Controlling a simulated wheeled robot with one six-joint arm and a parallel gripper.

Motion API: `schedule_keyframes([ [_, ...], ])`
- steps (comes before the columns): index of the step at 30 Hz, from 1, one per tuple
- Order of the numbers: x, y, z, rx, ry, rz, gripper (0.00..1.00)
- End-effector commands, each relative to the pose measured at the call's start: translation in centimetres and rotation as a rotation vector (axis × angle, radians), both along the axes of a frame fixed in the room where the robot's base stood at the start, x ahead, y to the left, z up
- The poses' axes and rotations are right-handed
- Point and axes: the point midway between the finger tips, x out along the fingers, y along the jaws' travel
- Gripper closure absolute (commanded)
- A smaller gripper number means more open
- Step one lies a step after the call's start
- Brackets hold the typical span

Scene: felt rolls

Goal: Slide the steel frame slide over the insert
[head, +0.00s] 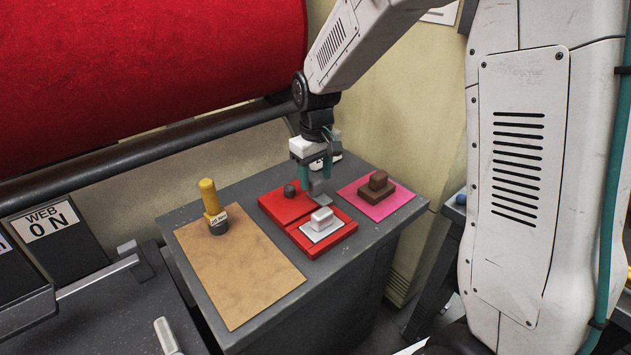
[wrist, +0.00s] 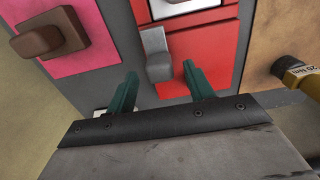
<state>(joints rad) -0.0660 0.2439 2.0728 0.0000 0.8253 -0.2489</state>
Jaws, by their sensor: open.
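A grey steel upright piece (head: 316,187) stands at the back of a red fixture (head: 285,207); it looks like the handle of the steel frame slide, but the rest of the slide cannot be made out. It also shows in the wrist view (wrist: 156,52). A pale plate with a white block (head: 321,217) sits on the front part of the red fixture; I cannot tell whether this is the insert. My gripper (head: 316,182) is open above the fixture, its teal fingers on either side of the grey piece. In the wrist view the fingertips (wrist: 160,74) show a gap around it, holding nothing.
A brown block (head: 377,185) sits on a pink mat (head: 396,203) to the right. A yellow-handled torque tool (head: 210,200) stands on a tan board (head: 240,265) at left. A red roll (head: 150,70) hangs behind.

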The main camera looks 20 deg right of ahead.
Motion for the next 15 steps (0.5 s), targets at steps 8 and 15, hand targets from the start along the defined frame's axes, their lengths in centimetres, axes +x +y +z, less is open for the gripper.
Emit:
schedule_keyframes([
  [8,0.0,0.0,-2.2,0.000,0.000,-0.001,0.47],
  [15,0.0,0.0,-2.3,0.000,0.000,-0.001,0.50],
])
